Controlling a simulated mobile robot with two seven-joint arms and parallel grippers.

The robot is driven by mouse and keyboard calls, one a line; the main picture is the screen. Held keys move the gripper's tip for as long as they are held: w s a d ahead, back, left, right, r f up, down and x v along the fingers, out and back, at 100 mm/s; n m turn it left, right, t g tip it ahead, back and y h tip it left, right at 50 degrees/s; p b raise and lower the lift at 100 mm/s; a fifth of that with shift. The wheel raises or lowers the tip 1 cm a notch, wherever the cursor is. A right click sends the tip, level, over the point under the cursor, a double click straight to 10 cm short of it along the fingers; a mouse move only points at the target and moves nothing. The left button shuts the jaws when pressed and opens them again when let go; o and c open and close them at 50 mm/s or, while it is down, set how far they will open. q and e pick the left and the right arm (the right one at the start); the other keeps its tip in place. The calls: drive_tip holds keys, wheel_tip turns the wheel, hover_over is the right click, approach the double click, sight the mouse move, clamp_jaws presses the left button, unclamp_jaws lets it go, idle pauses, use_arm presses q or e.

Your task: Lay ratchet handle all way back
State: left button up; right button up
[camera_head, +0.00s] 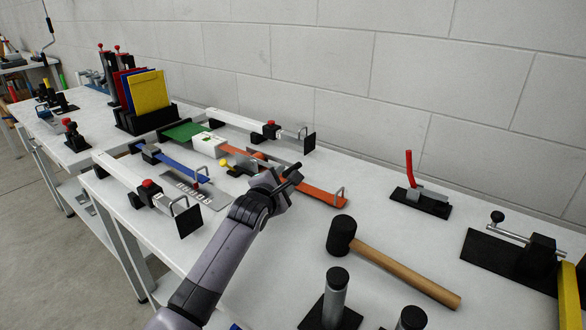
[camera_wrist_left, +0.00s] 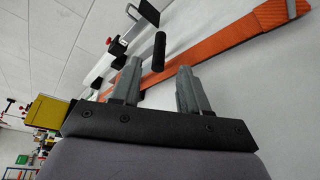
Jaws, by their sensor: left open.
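The orange strap (camera_head: 318,193) runs along the table and ends by a metal loop at the right. The ratchet (camera_head: 243,163) sits on the strap line, partly hidden behind my left gripper (camera_head: 283,182). A black cylindrical grip, which looks like the ratchet handle (camera_head: 292,171), shows at the fingertips. In the left wrist view the black grip (camera_wrist_left: 159,48) lies just past and between the two grey fingertips of the open left gripper (camera_wrist_left: 160,72). Whether it touches a finger I cannot tell. The orange strap (camera_wrist_left: 220,46) passes behind it. My right gripper is not in view.
A mallet (camera_head: 390,268) lies right of my arm. A red-handled toggle clamp (camera_head: 420,195) stands behind it. A blue strap (camera_head: 180,168) and a bar clamp (camera_head: 150,195) lie to the left. A folder rack (camera_head: 145,118) stands at the back left.

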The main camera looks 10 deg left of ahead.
sight(290, 172)
use_arm(q)
drive_tip(key=shift+b+x, duration=0.7)
drive_tip(key=shift+x, duration=1.7)
drive_tip(key=shift+b+x, duration=0.35)
drive_tip(key=shift+x, duration=0.5)
clamp_jaws()
